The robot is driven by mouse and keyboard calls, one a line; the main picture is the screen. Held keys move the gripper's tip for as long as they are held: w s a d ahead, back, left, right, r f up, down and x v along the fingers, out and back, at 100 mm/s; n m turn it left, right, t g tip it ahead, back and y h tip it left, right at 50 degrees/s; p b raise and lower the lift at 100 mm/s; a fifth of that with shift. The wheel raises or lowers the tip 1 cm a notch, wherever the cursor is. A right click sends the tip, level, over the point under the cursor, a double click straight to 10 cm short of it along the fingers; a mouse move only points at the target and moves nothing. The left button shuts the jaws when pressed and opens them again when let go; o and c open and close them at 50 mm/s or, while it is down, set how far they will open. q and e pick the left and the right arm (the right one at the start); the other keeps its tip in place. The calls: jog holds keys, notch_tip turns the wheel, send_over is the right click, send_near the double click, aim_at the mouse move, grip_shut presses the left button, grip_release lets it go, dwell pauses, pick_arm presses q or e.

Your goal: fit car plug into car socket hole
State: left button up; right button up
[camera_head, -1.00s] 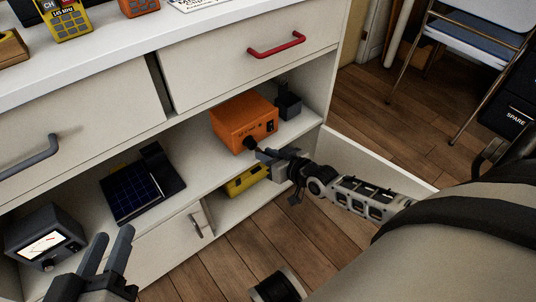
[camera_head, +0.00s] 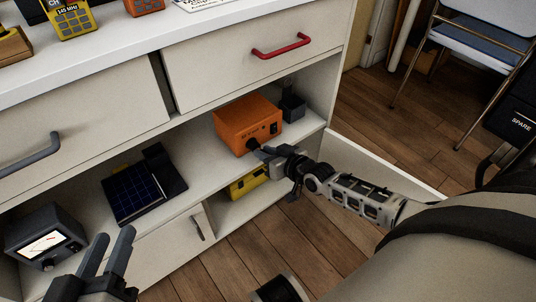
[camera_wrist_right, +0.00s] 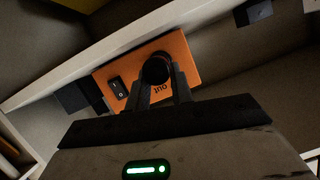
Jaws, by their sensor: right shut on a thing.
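The orange box (camera_head: 247,122) stands on the middle shelf and has "out" lettering beside a black round part on its front. My right gripper (camera_head: 262,152) is at the front of this box. In the right wrist view its two fingers are shut on the black plug (camera_wrist_right: 156,70), which lies right over the orange face (camera_wrist_right: 182,52). The socket hole is hidden behind the plug, and I cannot tell how deep the plug sits. My left gripper (camera_head: 115,238) is empty and open at the lower left, its fingers apart.
A small dark box (camera_head: 291,106) stands right of the orange box. A yellow box (camera_head: 248,182) is on the shelf below. A solar panel (camera_head: 142,190) and a grey meter (camera_head: 45,242) are to the left. An open door (camera_head: 385,168) flanks my right arm.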

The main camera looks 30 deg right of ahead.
jog(key=shift+w, duration=0.6)
jog(key=o, duration=1)
jog(key=shift+o, duration=0.2)
pick_arm(q)
jog(key=a+f+g+y+p, duration=0.1)
jog(key=p, duration=0.2)
jog(key=f+m+g+y+p, duration=0.1)
jog(key=p, duration=0.2)
jog(key=shift+s+a+f+p, duration=0.1)
jog(key=shift+s+a+p, duration=0.05)
jog(key=shift+a+p, duration=0.25)
pick_arm(e)
jog(key=v, duration=1.6)
jog(key=shift+f, duration=0.1)
